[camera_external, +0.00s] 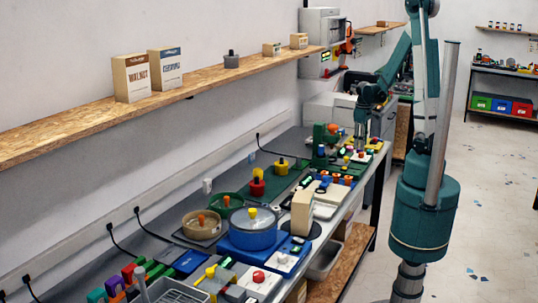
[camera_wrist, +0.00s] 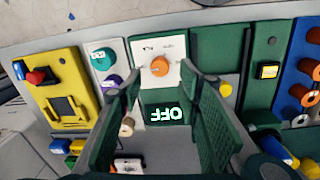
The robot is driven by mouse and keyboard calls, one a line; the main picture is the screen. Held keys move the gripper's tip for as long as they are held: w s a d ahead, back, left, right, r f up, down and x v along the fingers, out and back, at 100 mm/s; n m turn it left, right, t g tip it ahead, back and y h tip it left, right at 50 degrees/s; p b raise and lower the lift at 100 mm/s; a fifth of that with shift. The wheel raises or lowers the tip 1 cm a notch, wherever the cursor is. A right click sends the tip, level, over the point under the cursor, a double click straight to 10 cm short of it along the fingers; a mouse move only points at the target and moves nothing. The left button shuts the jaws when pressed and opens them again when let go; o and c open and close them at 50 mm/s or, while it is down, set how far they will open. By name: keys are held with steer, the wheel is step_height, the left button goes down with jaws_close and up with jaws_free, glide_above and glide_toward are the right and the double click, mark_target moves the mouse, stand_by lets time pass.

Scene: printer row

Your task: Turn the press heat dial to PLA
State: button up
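An orange dial (camera_wrist: 160,66) sits on a white plate with small dark labels in the wrist view; the labels are too small to read surely. Just below it, a dark green display (camera_wrist: 165,115) shows OFF upside down in this view. My gripper (camera_wrist: 160,82) has its two dark green fingers spread wide, one to each side of the dial and display, with nothing held. I cannot tell whether the fingers are level with the dial or above it. In the external view my gripper (camera_external: 361,138) hangs over the far part of the bench; the dial cannot be made out there.
A teal dial (camera_wrist: 103,59) and a purple knob (camera_wrist: 112,82) stand close left of the left finger. A yellow panel (camera_wrist: 80,80) is farther left. A yellow knob (camera_wrist: 225,90) is near the right finger. A blue rack (camera_wrist: 292,75) with orange spools is at right.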

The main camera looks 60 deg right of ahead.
mark_target(361, 153)
steer(key=shift+d+f, duration=0.2)
steer(key=shift+f, duration=2.45)
steer(key=c, duration=0.9)
